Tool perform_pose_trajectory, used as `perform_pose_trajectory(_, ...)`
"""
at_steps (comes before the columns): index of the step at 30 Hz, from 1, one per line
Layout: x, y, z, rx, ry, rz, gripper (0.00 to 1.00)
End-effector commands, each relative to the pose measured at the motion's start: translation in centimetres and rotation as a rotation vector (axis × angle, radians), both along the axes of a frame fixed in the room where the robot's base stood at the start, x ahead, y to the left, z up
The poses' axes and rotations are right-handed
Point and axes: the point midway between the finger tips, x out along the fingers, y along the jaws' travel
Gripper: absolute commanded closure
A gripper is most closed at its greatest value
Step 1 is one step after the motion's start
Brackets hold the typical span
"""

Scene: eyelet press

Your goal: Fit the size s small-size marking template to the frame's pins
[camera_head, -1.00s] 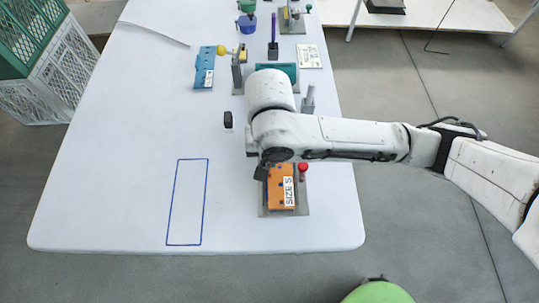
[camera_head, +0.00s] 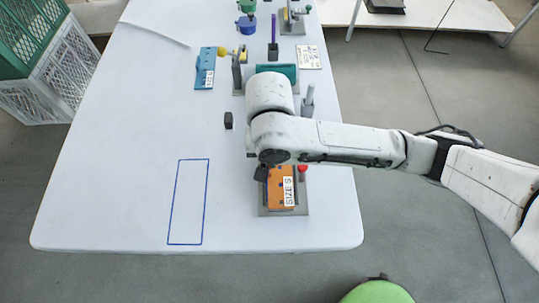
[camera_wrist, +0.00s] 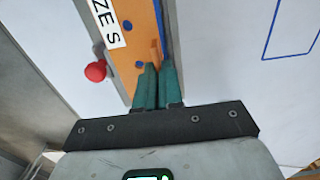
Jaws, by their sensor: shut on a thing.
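The size s template is an orange plate (camera_head: 280,190) with a white "SIZE S" label. It lies over the grey frame (camera_head: 303,208) near the table's front right. In the wrist view, the orange plate (camera_wrist: 142,52) shows dark blue round spots; I cannot tell whether these are holes or pins. My gripper (camera_wrist: 157,68) has its green fingers shut on a small orange upright part of the template. In the head view, my arm covers most of the gripper at the plate's far left corner. Whether the plate sits fully down on the pins cannot be told.
A red ball knob (camera_head: 303,168) stands beside the plate at the frame's right. A blue outlined rectangle (camera_head: 187,202) on the table to the left is empty. A small black block (camera_head: 228,120) and a blue template (camera_head: 205,68) lie farther back.

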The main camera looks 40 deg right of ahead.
Motion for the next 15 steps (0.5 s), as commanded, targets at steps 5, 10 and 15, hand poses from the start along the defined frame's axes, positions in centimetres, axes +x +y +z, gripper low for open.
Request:
perform_pose_trajectory(5, -0.01, -0.01, -0.17, 0.000, 0.000, -0.001, 1.00)
perform_pose_trajectory(10, 0.00, -0.02, -0.48, 0.000, 0.000, -0.001, 1.00)
perform_pose_trajectory(15, 0.00, -0.04, -0.75, -0.001, -0.001, 0.000, 1.00)
